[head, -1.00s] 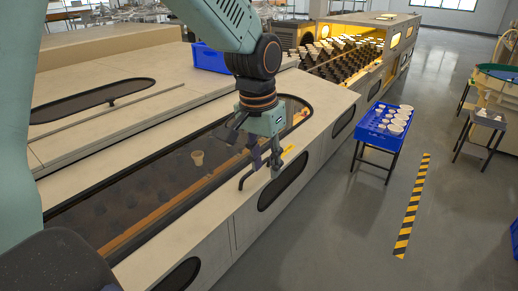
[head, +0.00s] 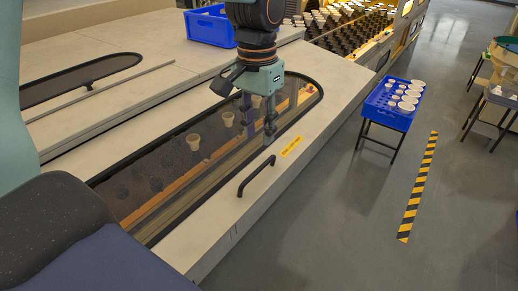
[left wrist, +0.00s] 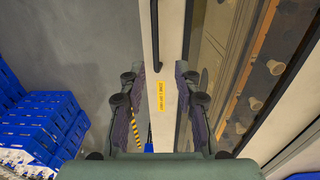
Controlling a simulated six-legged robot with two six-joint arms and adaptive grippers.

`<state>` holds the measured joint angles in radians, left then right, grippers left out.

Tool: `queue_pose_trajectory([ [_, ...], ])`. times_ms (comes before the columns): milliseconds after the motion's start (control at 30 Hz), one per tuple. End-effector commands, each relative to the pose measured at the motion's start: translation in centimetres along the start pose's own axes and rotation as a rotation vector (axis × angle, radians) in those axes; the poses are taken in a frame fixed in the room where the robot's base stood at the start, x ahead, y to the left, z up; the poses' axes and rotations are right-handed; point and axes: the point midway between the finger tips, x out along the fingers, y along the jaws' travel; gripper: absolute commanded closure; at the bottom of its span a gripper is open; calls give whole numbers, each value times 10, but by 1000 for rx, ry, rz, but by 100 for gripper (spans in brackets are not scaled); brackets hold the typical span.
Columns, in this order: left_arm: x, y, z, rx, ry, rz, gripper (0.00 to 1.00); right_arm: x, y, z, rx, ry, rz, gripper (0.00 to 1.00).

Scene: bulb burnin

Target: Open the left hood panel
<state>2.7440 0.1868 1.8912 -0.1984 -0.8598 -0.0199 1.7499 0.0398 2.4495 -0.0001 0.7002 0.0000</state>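The left hood panel (head: 335,105) is pale with a long dark window (head: 165,160). Its black bar handle (head: 256,176) and yellow label (head: 291,146) are near its front edge. The panel looks lifted, but its angle is hard to judge. My left gripper (head: 259,135) points down above the window, behind the handle, apart from it. In the left wrist view my open gripper (left wrist: 160,75) shows an empty gap between its fingers. Beyond the gap are the panel's strip, label (left wrist: 174,102) and handle (left wrist: 154,35). My right gripper is not in view.
White cups (head: 193,142) show through the window. A blue crate (head: 210,26) sits behind on the pale top. A blue tray table (head: 385,118) with white parts stands right, beside a striped floor line (head: 418,190). Blue crates (left wrist: 40,122) fill the wrist view's left. Floor between is clear.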

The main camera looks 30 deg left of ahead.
Motion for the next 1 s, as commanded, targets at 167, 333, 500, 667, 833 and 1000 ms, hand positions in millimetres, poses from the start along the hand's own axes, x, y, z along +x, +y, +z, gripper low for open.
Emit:
queue_pose_trajectory([
  [167,10,3,4,1,-3,-1,68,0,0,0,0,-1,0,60],
  [333,37,4,7,2,-6,-1,68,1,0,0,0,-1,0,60],
  [500,61,3,6,1,-4,-1,68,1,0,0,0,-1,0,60],
  [667,75,2,5,0,-2,0,68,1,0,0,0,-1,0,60],
  [833,78,1,3,0,1,0,68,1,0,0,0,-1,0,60],
  [1000,78,0,2,0,0,0,68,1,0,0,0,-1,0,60],
])
